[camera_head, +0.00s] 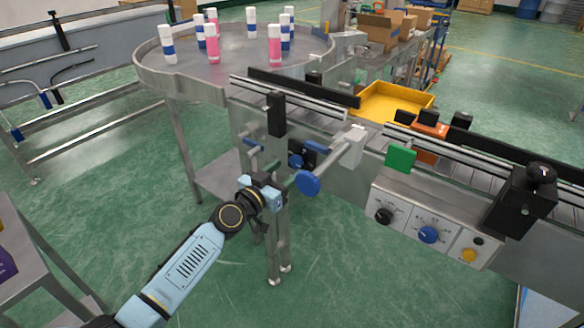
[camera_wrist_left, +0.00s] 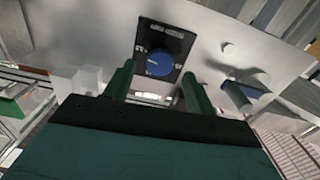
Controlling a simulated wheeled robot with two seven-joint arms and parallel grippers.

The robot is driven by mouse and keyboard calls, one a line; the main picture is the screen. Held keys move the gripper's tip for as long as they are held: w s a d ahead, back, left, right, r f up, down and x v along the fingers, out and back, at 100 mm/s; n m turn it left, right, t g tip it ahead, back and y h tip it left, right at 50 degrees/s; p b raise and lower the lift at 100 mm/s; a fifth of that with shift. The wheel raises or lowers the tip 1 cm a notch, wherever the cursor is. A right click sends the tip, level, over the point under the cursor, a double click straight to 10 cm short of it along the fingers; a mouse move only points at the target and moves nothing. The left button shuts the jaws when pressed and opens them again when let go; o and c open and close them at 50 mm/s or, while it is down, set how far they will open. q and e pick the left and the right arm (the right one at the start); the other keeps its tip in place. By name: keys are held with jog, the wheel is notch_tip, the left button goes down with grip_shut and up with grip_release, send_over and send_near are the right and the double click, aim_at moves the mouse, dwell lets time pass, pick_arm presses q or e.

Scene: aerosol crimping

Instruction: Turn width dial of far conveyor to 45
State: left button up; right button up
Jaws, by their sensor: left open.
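A blue dial (camera_head: 296,161) on a black plate is on the side wall of the conveyor by the round table. It also shows in the left wrist view (camera_wrist_left: 157,64), with a white pointer mark towards the left side of the knob and scale figures too small to read. My left gripper (camera_head: 272,178) is just in front of this wall, partly hidden by its own wrist. In the left wrist view its two green fingers (camera_wrist_left: 157,88) are spread apart with nothing between them, below the dial and short of it. My right gripper is not in view.
A rod with a blue round end (camera_head: 308,183) juts out right of the dial. A control box (camera_head: 408,247) with a black knob (camera_head: 384,215) and another blue knob (camera_head: 428,235) hangs further right. A round table (camera_head: 240,62) holds several cans. A yellow tray (camera_head: 394,99) lies behind.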

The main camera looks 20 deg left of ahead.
aim_at(295, 164)
pick_arm(q)
jog(key=shift+b+x, duration=0.3)
jog(key=shift+x, duration=1.45)
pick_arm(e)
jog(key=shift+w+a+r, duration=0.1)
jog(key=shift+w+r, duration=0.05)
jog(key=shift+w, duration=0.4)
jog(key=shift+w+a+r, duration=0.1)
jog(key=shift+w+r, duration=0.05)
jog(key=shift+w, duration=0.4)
pick_arm(q)
jog(key=c, duration=1)
jog(key=shift+o, duration=0.2)
